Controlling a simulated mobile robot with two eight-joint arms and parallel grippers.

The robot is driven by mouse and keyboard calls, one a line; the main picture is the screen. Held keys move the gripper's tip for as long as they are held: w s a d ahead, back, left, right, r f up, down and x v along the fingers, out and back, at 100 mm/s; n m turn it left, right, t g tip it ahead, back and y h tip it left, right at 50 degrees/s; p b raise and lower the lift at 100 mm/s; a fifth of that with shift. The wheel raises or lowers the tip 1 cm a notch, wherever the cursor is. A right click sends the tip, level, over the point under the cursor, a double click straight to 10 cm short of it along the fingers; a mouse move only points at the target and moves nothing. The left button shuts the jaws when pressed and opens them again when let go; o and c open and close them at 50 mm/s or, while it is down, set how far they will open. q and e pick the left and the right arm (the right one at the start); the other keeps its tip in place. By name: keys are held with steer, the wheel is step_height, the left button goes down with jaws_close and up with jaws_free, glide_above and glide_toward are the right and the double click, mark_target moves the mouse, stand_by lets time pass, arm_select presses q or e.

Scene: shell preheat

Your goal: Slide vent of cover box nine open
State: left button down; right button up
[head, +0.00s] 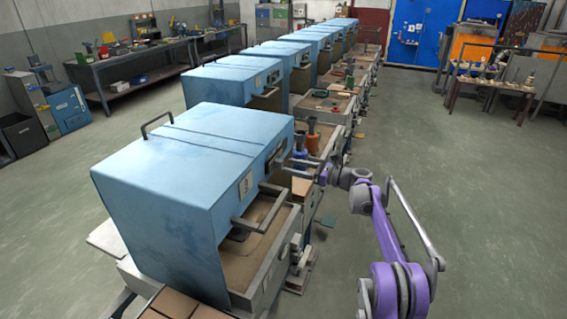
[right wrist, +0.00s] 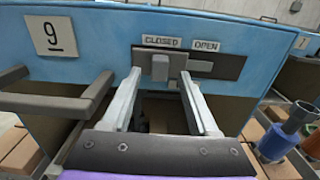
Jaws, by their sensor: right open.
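Cover box nine (head: 185,150) is the nearest blue box in the head view. Its "9" plate (right wrist: 53,36) shows at the upper left of the right wrist view. Its vent slider (right wrist: 205,62) is a dark strip with a grey knob (right wrist: 160,67), and the knob sits under the CLOSED label (right wrist: 163,41). The OPEN label (right wrist: 206,46) is to the right. My right gripper (right wrist: 160,76) is open, its fingertips left and right of the knob in the picture; I cannot tell whether they touch it. In the head view my right gripper (head: 292,168) is at the box's front. My left gripper is not in view.
A grey handle (right wrist: 60,95) juts from the box front left of my right gripper. More blue boxes (head: 228,88) line up behind. The floor (head: 470,200) at the right is clear.

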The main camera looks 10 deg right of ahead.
mark_target(283, 164)
steer(key=shift+p+x, duration=0.3)
steer(key=shift+x, duration=1.55)
jaws_close()
